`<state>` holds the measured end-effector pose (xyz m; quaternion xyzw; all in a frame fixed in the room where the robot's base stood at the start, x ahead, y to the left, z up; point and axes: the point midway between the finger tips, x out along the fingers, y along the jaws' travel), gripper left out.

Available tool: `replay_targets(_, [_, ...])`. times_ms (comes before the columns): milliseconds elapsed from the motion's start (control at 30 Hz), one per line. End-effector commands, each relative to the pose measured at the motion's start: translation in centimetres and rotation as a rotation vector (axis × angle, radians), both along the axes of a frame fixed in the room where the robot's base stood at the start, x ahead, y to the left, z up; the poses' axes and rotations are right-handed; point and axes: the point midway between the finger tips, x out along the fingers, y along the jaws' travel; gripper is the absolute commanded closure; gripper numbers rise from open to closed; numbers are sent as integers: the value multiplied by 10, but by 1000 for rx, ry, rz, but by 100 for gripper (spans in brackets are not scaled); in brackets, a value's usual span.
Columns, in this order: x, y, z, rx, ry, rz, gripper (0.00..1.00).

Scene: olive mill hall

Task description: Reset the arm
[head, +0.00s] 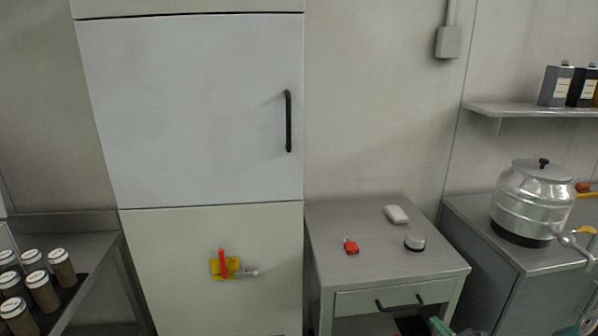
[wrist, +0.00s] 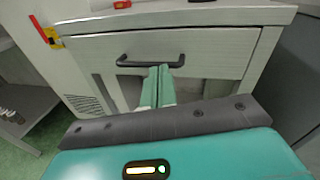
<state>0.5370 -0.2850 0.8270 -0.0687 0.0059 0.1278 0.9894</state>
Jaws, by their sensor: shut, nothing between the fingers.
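My gripper (wrist: 164,72) has two green fingers pressed together, with nothing between them. In the wrist view its fingertips overlap the lower edge of the black drawer handle (wrist: 125,62); I cannot tell whether they touch it. In the head view only a green tip of my gripper (head: 437,323) shows at the bottom edge, just below and right of the same handle (head: 385,306). The drawer (head: 350,303) in the grey metal table (head: 340,235) looks shut.
A red item (head: 351,246), a white block (head: 396,214) and a round grey-topped item (head: 415,240) lie on the table. A tall cabinet (head: 200,110) with a red-and-yellow valve (head: 224,264) stands left. A steel vessel (head: 532,200) stands right. Jars (head: 62,266) fill the left rack.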

Motion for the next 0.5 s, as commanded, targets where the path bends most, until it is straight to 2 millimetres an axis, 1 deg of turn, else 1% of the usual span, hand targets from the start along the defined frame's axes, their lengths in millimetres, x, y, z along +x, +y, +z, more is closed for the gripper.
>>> replay_targets(33, [6, 23, 21, -64, -2, 88, 100])
replay_targets(67, [8, 37, 31, -101, 0, 141, 100])
replay_targets(100, [9, 55, 44, -151, 4, 210, 100])
replay_targets(133, [9, 68, 53, -189, 5, 260, 100])
replay_targets(167, [8, 82, 61, -227, 6, 310, 100])
replay_targets(200, [6, 100, 72, -277, 9, 377, 100])
replay_targets(233, [4, 112, 80, -317, 10, 423, 100])
replay_targets(267, [2, 124, 87, -357, 12, 470, 100])
replay_targets(300, [-3, 140, 97, -410, 12, 534, 100])
replay_targets(367, [-10, 163, 110, -490, 13, 623, 100])
replay_targets(400, [-17, 177, 118, -545, 14, 682, 100])
replay_targets(500, [-34, 210, 137, -686, 12, 822, 100])
